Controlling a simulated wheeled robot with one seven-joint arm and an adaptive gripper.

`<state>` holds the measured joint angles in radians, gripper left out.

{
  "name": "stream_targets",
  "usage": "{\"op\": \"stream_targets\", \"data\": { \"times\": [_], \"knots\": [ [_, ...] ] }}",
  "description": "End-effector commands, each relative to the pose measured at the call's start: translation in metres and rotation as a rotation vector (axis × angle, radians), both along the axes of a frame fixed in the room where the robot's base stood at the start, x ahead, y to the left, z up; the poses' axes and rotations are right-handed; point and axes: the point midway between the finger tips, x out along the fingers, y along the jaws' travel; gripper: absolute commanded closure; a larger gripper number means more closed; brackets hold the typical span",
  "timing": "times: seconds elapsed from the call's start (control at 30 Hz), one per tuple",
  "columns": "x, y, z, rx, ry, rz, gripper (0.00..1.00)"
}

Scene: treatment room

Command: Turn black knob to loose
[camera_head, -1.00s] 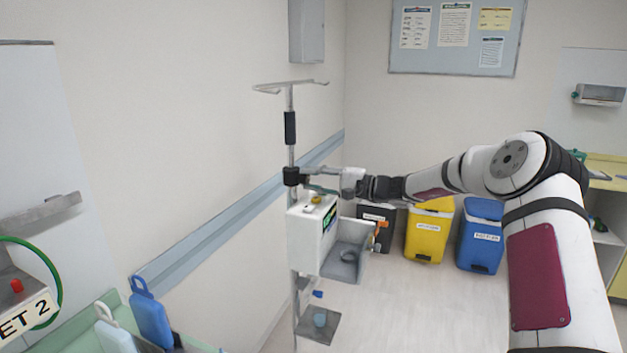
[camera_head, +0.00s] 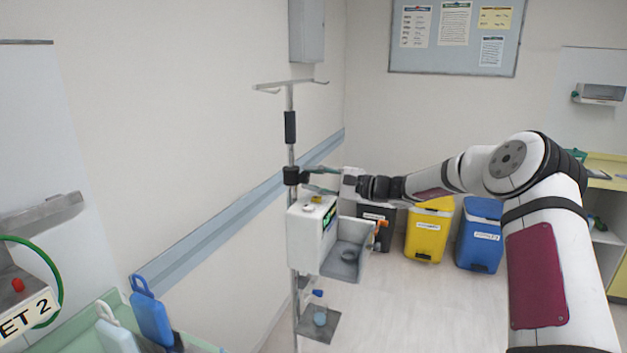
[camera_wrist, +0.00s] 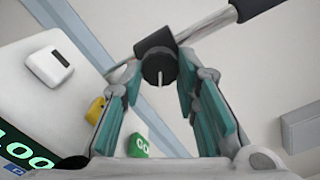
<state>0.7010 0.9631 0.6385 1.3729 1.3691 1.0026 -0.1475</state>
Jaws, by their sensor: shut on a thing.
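The black knob (camera_wrist: 160,67) sits on a black clamp (camera_wrist: 154,43) around the pole, with a pale mark on its face pointing down in the wrist view. In the head view the clamp (camera_head: 291,176) is on the upright pole (camera_head: 291,155), above the white pump. My gripper (camera_wrist: 159,76) has its teal-padded fingers on either side of the knob and is shut on it. In the head view my gripper (camera_head: 312,180) reaches the clamp from the right; the knob itself is hard to make out there.
The white pump (camera_head: 305,238) with a grey open holder (camera_head: 345,262) hangs just below my gripper. The wall with a blue rail (camera_head: 230,225) is close behind the pole. Black, yellow (camera_head: 428,230) and blue bins (camera_head: 481,235) stand at the right.

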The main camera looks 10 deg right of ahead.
Motion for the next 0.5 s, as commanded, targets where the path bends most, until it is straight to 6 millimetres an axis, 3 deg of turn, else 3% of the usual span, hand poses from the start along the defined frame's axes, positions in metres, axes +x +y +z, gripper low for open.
{"op": "stream_targets", "data": {
  "times": [0.27,0.3,0.33,0.37,0.5],
  "knots": [
    [0.0006,-0.0018,-0.0010,0.000,0.002,-0.004,0.99],
    [0.0005,-0.0017,-0.0011,0.000,0.002,-0.004,0.65],
    [0.0005,-0.0017,-0.0011,0.000,0.002,-0.004,0.58],
    [0.0004,-0.0016,-0.0010,0.000,0.002,-0.004,0.52],
    [0.0003,-0.0009,-0.0007,-0.001,0.002,-0.003,0.52]
  ]
}}
